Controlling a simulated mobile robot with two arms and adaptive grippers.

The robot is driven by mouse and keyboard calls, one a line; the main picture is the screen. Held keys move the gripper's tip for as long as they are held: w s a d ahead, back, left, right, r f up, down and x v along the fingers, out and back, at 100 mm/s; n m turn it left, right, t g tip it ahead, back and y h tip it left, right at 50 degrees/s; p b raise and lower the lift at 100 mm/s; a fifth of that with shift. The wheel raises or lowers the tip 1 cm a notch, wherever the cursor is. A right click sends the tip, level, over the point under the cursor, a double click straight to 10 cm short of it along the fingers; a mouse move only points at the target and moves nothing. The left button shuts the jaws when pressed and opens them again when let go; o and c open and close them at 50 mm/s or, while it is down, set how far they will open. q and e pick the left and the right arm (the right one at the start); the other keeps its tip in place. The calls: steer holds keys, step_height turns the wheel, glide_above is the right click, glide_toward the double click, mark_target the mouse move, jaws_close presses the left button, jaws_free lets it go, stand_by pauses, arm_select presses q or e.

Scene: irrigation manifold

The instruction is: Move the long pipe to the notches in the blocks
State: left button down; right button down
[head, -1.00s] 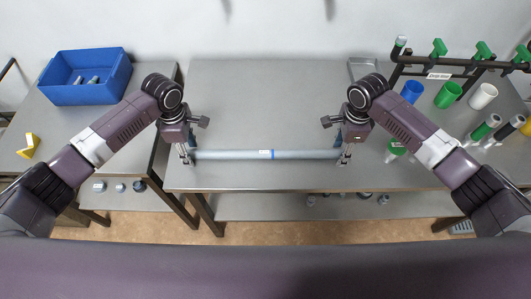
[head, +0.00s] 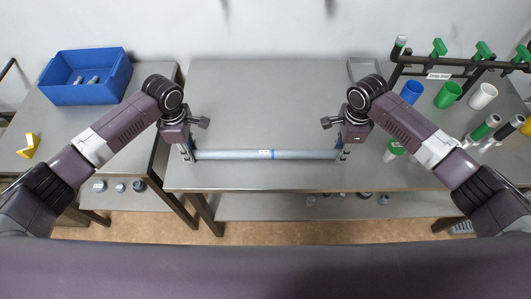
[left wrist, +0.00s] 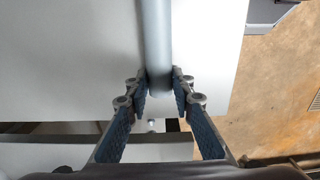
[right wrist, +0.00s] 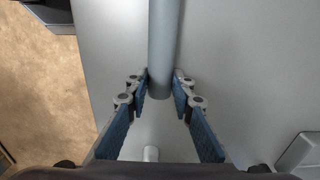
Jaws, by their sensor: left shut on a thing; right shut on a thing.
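The long pipe (head: 225,154) is grey-blue with a white label and a blue mark near its middle. It lies level, left to right, near the front edge of the middle table in the head view. My left gripper (head: 188,153) is shut on its left end; the pipe (left wrist: 156,40) runs between the fingers (left wrist: 160,85) in the left wrist view. My right gripper (head: 343,153) is shut on its right end; the pipe (right wrist: 163,40) shows between the fingers (right wrist: 161,85) in the right wrist view. I cannot make out any notched blocks.
The middle table (head: 265,95) is bare behind the pipe. A blue bin (head: 87,93) and a yellow piece (head: 29,146) are on the left table. At the right are a dark rack (head: 460,70), coloured cups (head: 448,95) and fittings. Small parts lie on the shelves below.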

arm_select(q)
steer(key=shift+r, duration=0.15)
arm_select(e)
steer(key=shift+r, duration=0.1)
